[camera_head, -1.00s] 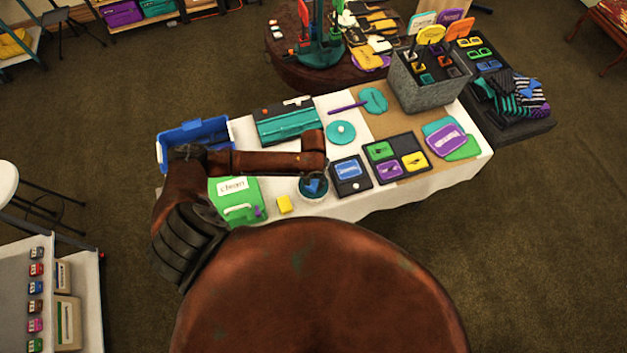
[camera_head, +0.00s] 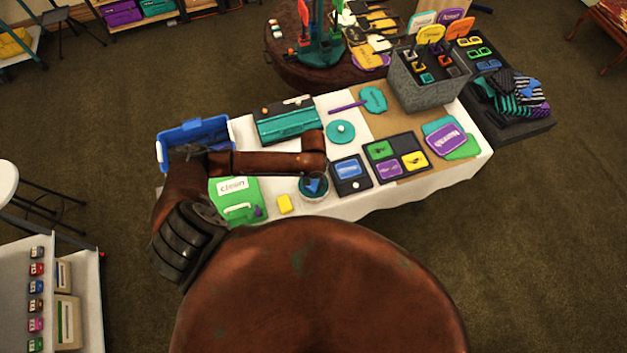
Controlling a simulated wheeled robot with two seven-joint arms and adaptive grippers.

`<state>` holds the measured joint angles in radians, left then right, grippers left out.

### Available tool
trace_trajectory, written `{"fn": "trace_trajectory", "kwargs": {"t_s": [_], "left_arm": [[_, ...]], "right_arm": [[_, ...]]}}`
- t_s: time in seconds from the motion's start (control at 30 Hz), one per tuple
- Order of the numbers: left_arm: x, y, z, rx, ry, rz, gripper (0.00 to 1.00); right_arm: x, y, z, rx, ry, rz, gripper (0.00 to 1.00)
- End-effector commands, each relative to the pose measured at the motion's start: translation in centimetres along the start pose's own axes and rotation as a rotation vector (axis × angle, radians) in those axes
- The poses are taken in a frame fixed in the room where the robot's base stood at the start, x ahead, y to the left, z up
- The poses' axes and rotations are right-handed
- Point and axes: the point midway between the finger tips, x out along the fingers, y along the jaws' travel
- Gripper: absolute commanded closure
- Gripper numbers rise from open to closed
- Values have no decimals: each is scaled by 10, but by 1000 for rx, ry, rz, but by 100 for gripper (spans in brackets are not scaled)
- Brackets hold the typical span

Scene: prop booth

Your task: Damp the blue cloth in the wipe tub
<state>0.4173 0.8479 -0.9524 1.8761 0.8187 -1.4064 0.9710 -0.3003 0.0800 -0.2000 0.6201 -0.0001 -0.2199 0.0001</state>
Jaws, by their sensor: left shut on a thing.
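The wipe tub (camera_head: 313,199) is a small round, open tub near the front edge of the white-covered table. The blue cloth (camera_head: 315,185) shows as a small bunched blue shape at the tub's mouth. My left forearm reaches across the table from the left and bends down over the tub. My left gripper (camera_head: 318,175) is small and mostly hidden beneath the wrist, shut on the cloth. How deep the cloth sits in the tub is hard to tell. A round teal lid (camera_head: 341,132) with a pale knob lies behind the tub. My right gripper is out of view.
A blue bin (camera_head: 193,128) and a teal case (camera_head: 287,121) are behind the forearm.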

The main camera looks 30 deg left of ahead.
Motion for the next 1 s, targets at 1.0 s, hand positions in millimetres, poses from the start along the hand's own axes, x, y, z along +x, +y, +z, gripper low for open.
{"fn": "trace_trajectory", "kwargs": {"t_s": [1.0], "left_arm": [[2, 0, 1, 0, -3, 1, 84]], "right_arm": [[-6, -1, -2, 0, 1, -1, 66]]}}
